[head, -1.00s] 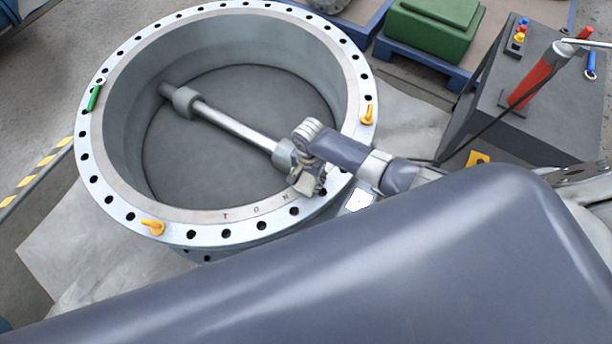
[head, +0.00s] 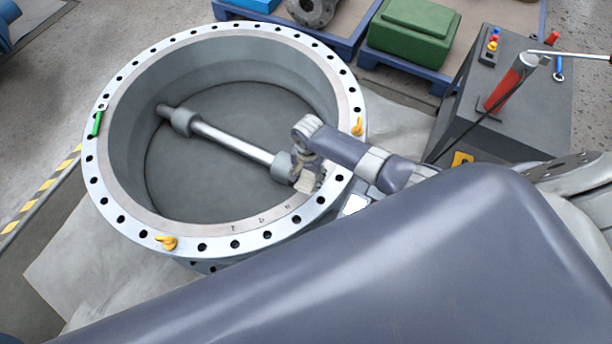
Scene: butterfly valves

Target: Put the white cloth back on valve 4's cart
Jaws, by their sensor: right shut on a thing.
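My right gripper (head: 308,174) reaches in from the right over the near right rim of a big round valve (head: 165,215). It is shut on a small pale thing that looks like the white cloth (head: 306,183), mostly hidden by the fingers. The gripper and pale thing appear over the inner edge of the flange; I cannot tell whether they touch it. A dark grey cart (head: 545,110) stands at the right, with a red tool on top; I cannot read which valve it belongs to. My left gripper is not in view.
A shaft (head: 235,139) crosses the valve's bore. Yellow eyebolts (head: 167,243) and a green-handled tool (head: 97,123) sit on its rim. Green (head: 412,30) and grey parts lie on blue-edged pallets behind. My arm covers the lower right. Open floor shows at the left.

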